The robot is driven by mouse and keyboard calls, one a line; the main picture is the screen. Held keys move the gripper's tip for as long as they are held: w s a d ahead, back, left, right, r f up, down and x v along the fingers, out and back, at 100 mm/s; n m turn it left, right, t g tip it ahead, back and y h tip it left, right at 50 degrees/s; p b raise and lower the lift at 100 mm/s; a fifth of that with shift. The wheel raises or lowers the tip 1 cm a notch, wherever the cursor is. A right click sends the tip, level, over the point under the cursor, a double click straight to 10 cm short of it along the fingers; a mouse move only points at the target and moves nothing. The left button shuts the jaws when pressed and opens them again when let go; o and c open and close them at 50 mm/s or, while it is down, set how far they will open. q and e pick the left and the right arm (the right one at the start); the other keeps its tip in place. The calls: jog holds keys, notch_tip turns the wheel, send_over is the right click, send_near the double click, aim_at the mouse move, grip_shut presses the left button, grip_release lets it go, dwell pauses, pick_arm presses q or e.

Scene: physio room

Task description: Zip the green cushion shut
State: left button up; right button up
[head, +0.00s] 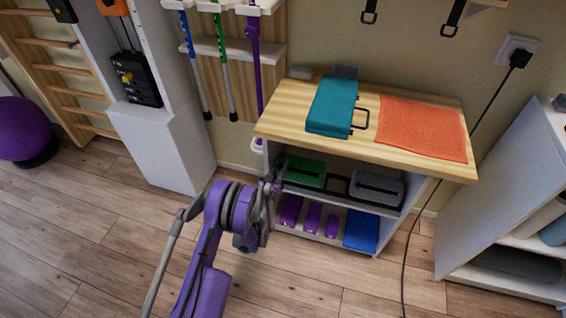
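A teal-green cushion (333,106) lies flat on the wooden top of a cabinet (285,105). A dark loop (361,119) sticks out at its right side. No zip or slider can be made out at this size. My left gripper (270,186) is in front of the cabinet's left side, lower than the top and apart from the cushion. It is small and seen among dark wrist parts, so whether its fingers are open or shut does not show. My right gripper is not in view.
An orange cloth (421,129) lies right of the cushion. Green (305,172) and grey (376,189) boxes sit on the shelf below, with purple blocks (313,217) and a blue one (361,231) lower down. A black cable (438,185) hangs at the right. Floor is clear in front.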

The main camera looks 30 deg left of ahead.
pick_arm(q)
jog(key=shift+s, duration=0.15)
jog(key=shift+c, duration=0.4)
grip_shut()
dwell(0.8)
